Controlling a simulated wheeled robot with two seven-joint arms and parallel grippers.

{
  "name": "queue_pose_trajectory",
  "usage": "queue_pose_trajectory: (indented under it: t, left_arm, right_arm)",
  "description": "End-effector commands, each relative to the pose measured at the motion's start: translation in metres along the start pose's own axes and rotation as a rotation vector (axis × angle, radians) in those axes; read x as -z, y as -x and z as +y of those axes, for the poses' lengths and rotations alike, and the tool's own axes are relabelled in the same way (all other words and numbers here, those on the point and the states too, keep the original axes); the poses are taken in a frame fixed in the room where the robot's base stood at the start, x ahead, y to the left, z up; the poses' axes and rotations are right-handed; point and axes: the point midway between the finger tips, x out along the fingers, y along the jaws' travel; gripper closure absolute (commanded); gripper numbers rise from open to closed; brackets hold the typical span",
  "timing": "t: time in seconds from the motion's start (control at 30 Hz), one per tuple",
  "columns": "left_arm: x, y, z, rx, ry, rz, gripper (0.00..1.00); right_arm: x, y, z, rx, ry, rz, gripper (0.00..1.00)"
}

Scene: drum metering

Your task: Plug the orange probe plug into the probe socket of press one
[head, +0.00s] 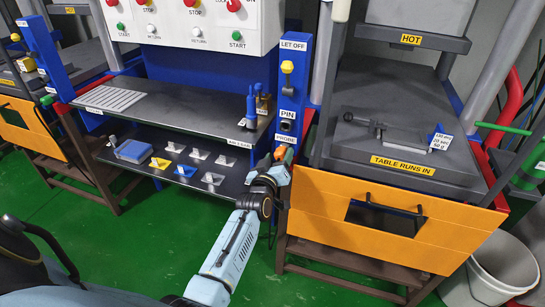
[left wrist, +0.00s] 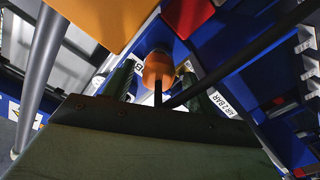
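The orange probe plug (head: 281,153) shows at the lower end of the blue post (head: 293,75), just below the PROBE label (head: 285,139). The probe socket there is hidden behind the plug and my gripper. My left gripper (head: 277,163) is right at the plug. In the left wrist view, the plug (left wrist: 158,70) sits between my two dark green fingers (left wrist: 160,82), with a gap on each side, so the gripper looks open around it. A black cable runs back from it. Its front meets a round part; how deep it sits cannot be told. My right gripper is not in view.
A dark hole (head: 285,127) under the PIN label and a yellow knob (head: 287,67) are higher on the post. The orange press front (head: 390,215) stands close on the right. Shelves (head: 165,115) with small pieces are on the left. Green floor (head: 130,245) is clear.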

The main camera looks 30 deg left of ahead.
Motion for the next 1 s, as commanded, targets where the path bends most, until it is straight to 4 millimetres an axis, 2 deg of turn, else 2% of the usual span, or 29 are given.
queue_pose_trajectory:
  t: [0.03, 0.27, 0.37, 0.5, 0.63, 0.8, 1.0]
  left_arm:
    - [-0.013, 0.000, -0.007, 0.000, 0.000, -0.001, 0.43]
    - [-0.013, 0.000, -0.007, 0.000, 0.001, -0.002, 0.43]
    - [-0.012, 0.009, -0.008, 0.001, 0.003, -0.003, 0.43]
    - [-0.008, 0.030, -0.012, 0.001, 0.008, -0.003, 0.43]
    - [-0.005, 0.051, -0.015, 0.000, 0.015, -0.003, 0.43]
    - [-0.002, 0.070, -0.019, 0.000, 0.022, -0.001, 0.43]
    - [-0.001, 0.076, -0.020, -0.001, 0.025, 0.001, 0.43]
  right_arm:
    - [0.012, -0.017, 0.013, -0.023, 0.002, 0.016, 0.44]
    - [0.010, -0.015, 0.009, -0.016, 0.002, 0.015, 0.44]
    - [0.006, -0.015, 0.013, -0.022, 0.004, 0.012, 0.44]
    - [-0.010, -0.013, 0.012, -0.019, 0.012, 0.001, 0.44]
    - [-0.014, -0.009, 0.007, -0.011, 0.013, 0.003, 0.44]
    - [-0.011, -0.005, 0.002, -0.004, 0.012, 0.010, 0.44]
    - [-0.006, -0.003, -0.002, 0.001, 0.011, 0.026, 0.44]
